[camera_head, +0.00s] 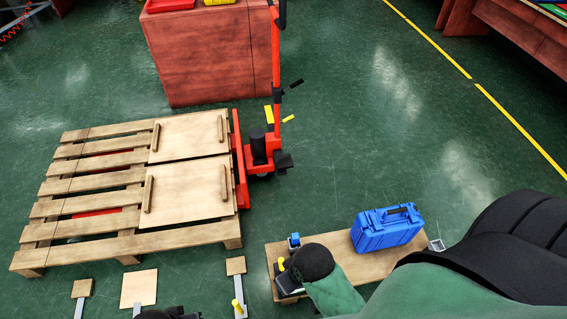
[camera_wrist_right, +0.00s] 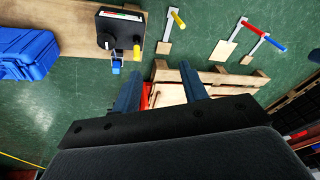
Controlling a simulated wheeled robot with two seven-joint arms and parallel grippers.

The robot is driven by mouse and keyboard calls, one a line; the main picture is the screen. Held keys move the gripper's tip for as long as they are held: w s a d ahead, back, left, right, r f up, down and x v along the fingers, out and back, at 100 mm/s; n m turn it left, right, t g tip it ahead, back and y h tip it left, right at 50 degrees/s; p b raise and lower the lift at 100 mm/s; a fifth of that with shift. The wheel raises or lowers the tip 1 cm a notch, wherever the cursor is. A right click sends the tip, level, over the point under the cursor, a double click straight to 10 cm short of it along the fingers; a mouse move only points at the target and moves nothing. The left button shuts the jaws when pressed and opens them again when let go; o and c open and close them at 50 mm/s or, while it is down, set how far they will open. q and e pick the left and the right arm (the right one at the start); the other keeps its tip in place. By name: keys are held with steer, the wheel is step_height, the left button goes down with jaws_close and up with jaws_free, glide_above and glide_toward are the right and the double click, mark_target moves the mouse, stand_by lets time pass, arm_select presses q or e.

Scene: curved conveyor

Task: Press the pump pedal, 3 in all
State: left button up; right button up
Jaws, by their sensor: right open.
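A red pallet jack (camera_head: 260,150) stands at the right end of a wooden pallet (camera_head: 125,238) in the head view. Yellow pedal-like parts (camera_head: 288,118) stick out by its mast; I cannot tell which is the pump pedal. A black box (camera_wrist_right: 122,30) with a yellow knob (camera_wrist_right: 137,52) and a blue part (camera_wrist_right: 116,66) sits on a wooden board; in the head view my right arm partly hides it. My right gripper (camera_wrist_right: 158,66) is open and empty, pointing toward the pallet and red jack. My left gripper is not clearly visible; dark parts show at the bottom edge.
A blue case (camera_head: 387,228) lies on the wooden board (camera_head: 345,265). Levers with wooden bases (camera_head: 236,266) stand in front of the pallet. A red cabinet (camera_head: 205,60) stands behind the jack. Green floor is clear right of the jack.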

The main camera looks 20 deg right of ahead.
jaws_close()
stand_by(1.5)
